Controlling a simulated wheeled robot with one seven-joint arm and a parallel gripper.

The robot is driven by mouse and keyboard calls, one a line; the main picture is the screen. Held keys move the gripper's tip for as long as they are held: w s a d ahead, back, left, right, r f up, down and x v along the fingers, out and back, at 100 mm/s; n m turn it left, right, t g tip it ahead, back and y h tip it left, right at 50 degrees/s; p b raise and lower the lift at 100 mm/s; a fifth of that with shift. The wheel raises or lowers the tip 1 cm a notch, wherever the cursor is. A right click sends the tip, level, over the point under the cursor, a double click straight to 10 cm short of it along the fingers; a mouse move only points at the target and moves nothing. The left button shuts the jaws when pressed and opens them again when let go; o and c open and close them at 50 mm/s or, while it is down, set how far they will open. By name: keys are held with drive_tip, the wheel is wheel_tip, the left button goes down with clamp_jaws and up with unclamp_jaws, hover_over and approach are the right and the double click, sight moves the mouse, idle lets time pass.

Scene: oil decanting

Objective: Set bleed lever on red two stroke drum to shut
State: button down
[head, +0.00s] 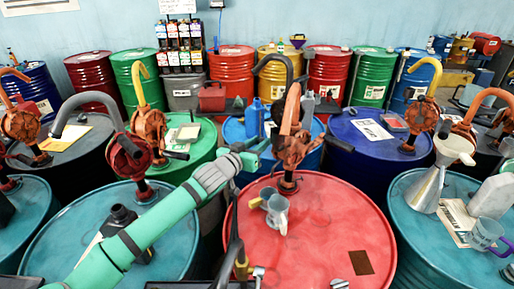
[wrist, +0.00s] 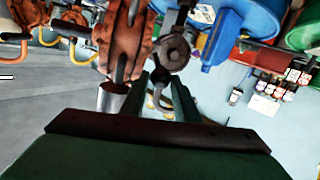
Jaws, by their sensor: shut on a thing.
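The red drum (head: 325,225) stands front and centre in the head view, with an orange-red hand pump (head: 291,150) on its top. My gripper (head: 264,150) reaches in from the left beside this pump. In the wrist view the worn orange pump body (wrist: 125,40) hangs at upper middle, with a dark round fitting (wrist: 173,52) beside it. A thin dark lever (wrist: 157,98) with a curved end runs down from the fitting between my gripper's green fingers (wrist: 163,92). The gripper is shut on this lever. Its exact setting cannot be told.
Teal drums (head: 60,255) stand left and right, with a funnel (head: 428,188) on the right one. A blue drum (head: 365,150) with blue and grey cans near it stands behind. My arm crosses the left teal drum.

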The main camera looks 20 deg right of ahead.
drive_tip(key=shift+d+r, duration=0.15)
drive_tip(key=shift+r, duration=0.3)
drive_tip(key=c, duration=1.6)
unclamp_jaws()
drive_tip(key=shift+o, duration=1.1)
drive_tip(key=shift+f, duration=0.2)
drive_tip(key=shift+s+f, duration=0.15)
